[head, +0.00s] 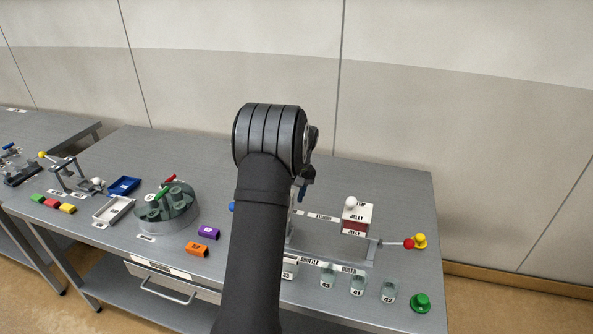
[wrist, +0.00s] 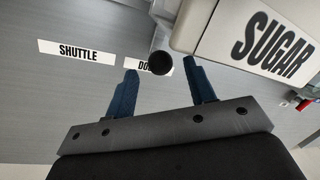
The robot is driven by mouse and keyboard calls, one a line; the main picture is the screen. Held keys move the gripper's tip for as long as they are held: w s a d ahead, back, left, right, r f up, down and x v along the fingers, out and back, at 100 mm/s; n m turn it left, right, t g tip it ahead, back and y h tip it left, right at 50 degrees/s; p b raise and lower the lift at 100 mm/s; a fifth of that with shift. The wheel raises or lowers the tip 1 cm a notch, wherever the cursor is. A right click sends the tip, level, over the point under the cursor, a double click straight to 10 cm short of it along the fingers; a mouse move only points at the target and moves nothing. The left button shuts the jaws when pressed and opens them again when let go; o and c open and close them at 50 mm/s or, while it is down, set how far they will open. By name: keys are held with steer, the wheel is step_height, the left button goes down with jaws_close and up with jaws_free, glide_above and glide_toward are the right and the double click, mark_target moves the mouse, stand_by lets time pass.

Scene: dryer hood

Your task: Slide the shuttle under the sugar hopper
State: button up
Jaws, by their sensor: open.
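The sugar hopper (wrist: 215,28), a pale box marked SUGAR, fills the upper right of the wrist view. In the head view my arm hides it. My gripper (wrist: 161,72) is open, its two blue fingers apart, just beside the hopper. A dark round knob (wrist: 160,63) shows between the fingertips; I cannot tell whether it belongs to the shuttle or whether the fingers touch it. The SHUTTLE label (wrist: 78,52) lies left of the fingers. In the head view a blue finger (head: 303,191) shows right of my arm. The shuttle's body is not clearly visible.
The jelly hopper (head: 356,217) stands right of my arm, above a grey rail (head: 330,249). Several glass jars (head: 358,285) line the front. A round turntable (head: 167,208) stands left.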

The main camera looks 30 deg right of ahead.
step_height(320, 180, up, 15)
steer(key=d, duration=0.2)
steer(key=shift+s+d, duration=0.3)
steer(key=shift+d, duration=0.1)
steer(key=shift+f, duration=0.25)
steer(key=a+f, duration=0.1)
steer(key=f, duration=0.4)
steer(key=a+f, duration=0.1)
steer(key=f, duration=0.5)
steer(key=a+f, duration=0.1)
steer(key=f, duration=0.5)
steer(key=shift+w+a, duration=0.15)
steer(key=shift+w, duration=0.15)
steer(key=shift+r, duration=0.1)
